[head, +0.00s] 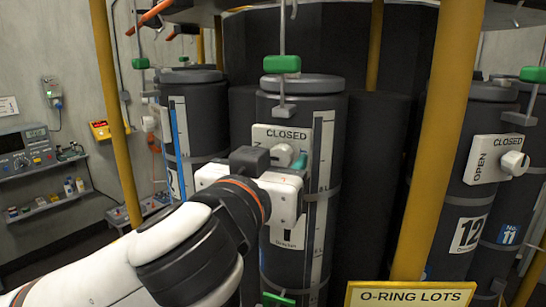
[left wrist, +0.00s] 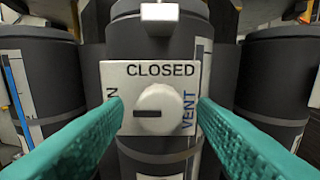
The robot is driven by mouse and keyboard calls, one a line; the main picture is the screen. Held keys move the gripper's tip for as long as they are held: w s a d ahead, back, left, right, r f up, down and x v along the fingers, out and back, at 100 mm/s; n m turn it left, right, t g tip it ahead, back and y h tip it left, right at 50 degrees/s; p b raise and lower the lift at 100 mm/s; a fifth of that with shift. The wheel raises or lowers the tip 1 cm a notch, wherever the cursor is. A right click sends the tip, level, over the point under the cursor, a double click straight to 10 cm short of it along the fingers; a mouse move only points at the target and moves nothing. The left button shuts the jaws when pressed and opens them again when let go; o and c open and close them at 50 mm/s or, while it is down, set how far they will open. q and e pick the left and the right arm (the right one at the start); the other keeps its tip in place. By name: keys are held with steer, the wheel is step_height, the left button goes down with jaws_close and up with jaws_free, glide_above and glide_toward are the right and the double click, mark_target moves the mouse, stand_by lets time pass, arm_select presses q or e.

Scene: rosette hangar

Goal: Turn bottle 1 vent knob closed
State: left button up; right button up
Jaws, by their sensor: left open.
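A dark bottle (head: 302,108) with a grey cap stands upright in the middle of the head view; its number is hidden. Its white plate (left wrist: 125,75) reads CLOSED on top, VENT on the right and a partly hidden word ending in N on the left. The round white vent knob (left wrist: 160,103) has a dark mark pointing left, towards that word. The knob also shows in the head view (head: 282,155), partly behind my gripper. My left gripper (head: 288,162) is open, its teal fingers on either side of the knob, with gaps visible in the left wrist view. My right gripper is not in view.
Another bottle (head: 196,110) stands on the left. Bottles with a vent plate (head: 484,165) stand on the right. Yellow posts (head: 440,130) rise on both sides. An O-RING LOTS sign (head: 410,296) is at the lower right. Wall shelves (head: 50,205) are at the far left.

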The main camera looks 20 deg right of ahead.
arm_select(q)
steer(key=c, duration=1)
steer(key=shift+m, duration=0.3)
steer(key=m+b, duration=0.2)
steer(key=shift+f+m, duration=0.1)
steer(key=shift+m, duration=0.3)
steer(key=m+b, duration=0.2)
steer(key=m, duration=0.3)
steer(key=shift+a, duration=0.1)
steer(key=m+b, duration=0.1)
steer(key=m, duration=0.4)
steer(key=shift+m+b, duration=0.35)
steer(key=shift+m, duration=1.95)
